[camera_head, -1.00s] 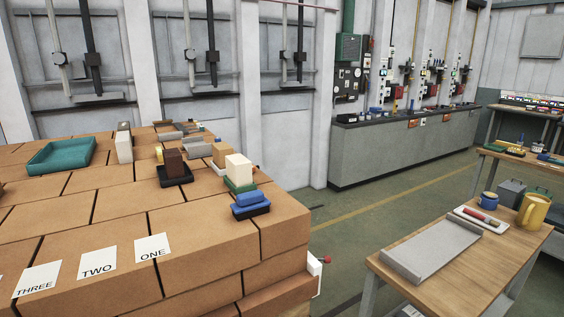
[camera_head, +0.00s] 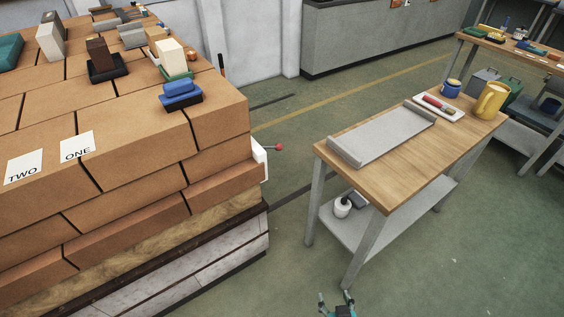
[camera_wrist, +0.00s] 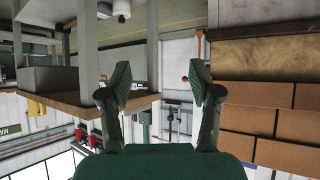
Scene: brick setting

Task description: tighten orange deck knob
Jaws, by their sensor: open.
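My gripper (camera_head: 337,304) shows at the bottom edge of the head view, low over the floor between the brick stack and the wooden table. In the wrist view my gripper (camera_wrist: 160,85) is open, with nothing between its fingers. I cannot pick out a clear orange deck knob in the head view. In the wrist view, which looks upside down, a small slim orange part (camera_wrist: 199,40) stands beyond the right finger; I cannot tell whether it is the knob. A red ball-ended lever (camera_head: 279,147) sticks out from a white bracket (camera_head: 259,158) on the stack's side.
The brick stack (camera_head: 215,130) fills the left, with small blocks and number cards on top. The wooden table (camera_head: 400,175) on the right holds a grey tray (camera_head: 385,136), a yellow mug (camera_head: 490,100) and a blue cup (camera_head: 450,88). Open floor (camera_head: 285,240) lies between.

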